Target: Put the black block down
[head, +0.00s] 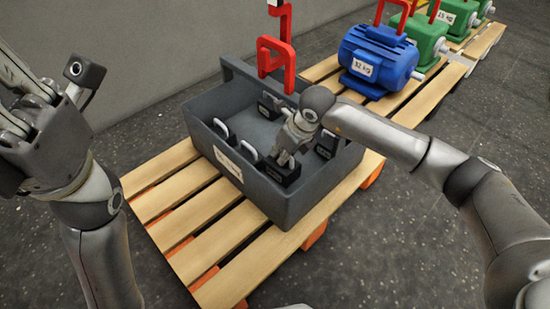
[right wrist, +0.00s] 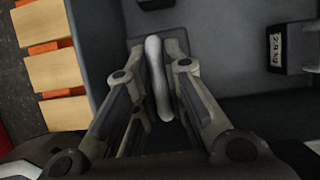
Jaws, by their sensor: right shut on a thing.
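A black block (head: 281,172) with a pale label is inside the grey bin (head: 292,211), close to its front wall. My right gripper (head: 288,145) is above it, shut on its pale handle. In the right wrist view the handle (right wrist: 157,75) stands between the fingers, with part of the dark block behind it. I cannot tell whether the block touches the bin floor. My left gripper (head: 18,120) is at the left edge, away from the bin; its finger opening is unclear.
Other black blocks stand in the bin: one at the back (head: 270,107), one at the right (head: 327,145), and two at the left. The bin sits on a wooden pallet (head: 190,236). A red hook (head: 277,57) hangs behind. A blue motor (head: 377,57) stands beyond.

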